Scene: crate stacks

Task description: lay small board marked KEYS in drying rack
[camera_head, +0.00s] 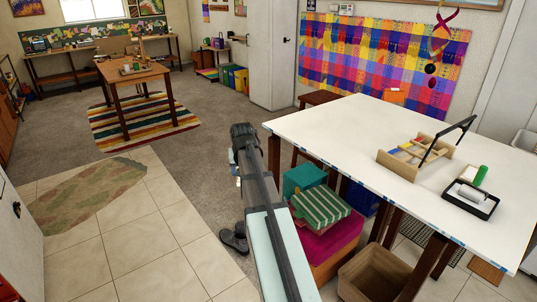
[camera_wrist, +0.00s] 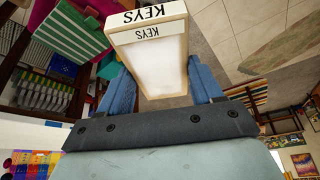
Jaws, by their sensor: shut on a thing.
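The small board marked KEYS (camera_wrist: 150,50) is in the wrist view, pale with a white face and the word KEYS on its edge and face. My gripper (camera_wrist: 159,72) is shut on it, with one blue finger on each side. In the head view my gripper (camera_head: 236,158) is out over the floor, left of the white table, and the arm hides most of the board. I cannot surely pick out the drying rack; a wooden frame with coloured bars (camera_head: 398,166) and a black handle stands on the white table.
The white table (camera_head: 345,125) fills the right side, with a black tray (camera_head: 484,209) holding a roller. Striped and teal boxes (camera_head: 320,206) and an open brown bin (camera_head: 372,272) stand beside and under it.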

